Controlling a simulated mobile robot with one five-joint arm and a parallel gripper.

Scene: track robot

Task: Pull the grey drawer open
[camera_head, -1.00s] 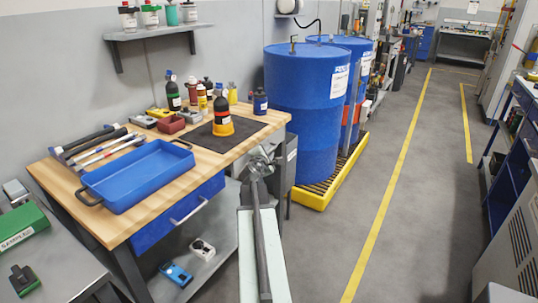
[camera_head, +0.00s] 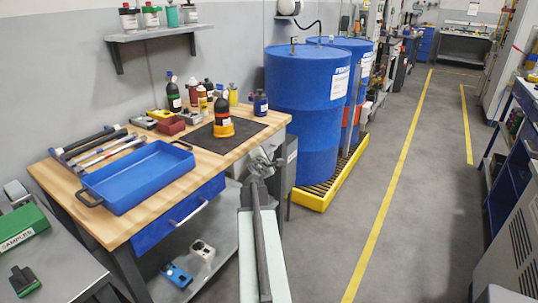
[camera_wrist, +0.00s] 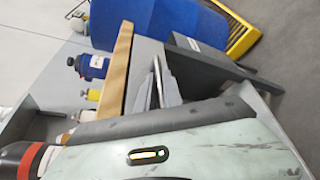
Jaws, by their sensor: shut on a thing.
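The grey drawer (camera_head: 240,169) is under the right end of the wooden workbench, beside the blue drawer, mostly hidden behind my arm in the head view. In the wrist view a plain grey front (camera_wrist: 146,56) lies beside the wooden edge. My gripper (camera_head: 262,160) is at this front, just below the bench top. In the wrist view the gripper (camera_wrist: 157,85) has its fingers close together, shut at the drawer's front. I cannot tell how far the drawer is out.
A blue drawer (camera_head: 178,214) with a metal handle is to the left, shut. The bench top (camera_head: 110,222) holds a blue tray (camera_head: 140,178) and bottles. Blue drums (camera_head: 303,105) stand on a yellow pallet (camera_head: 325,192) to the right. The aisle floor (camera_head: 425,190) is free.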

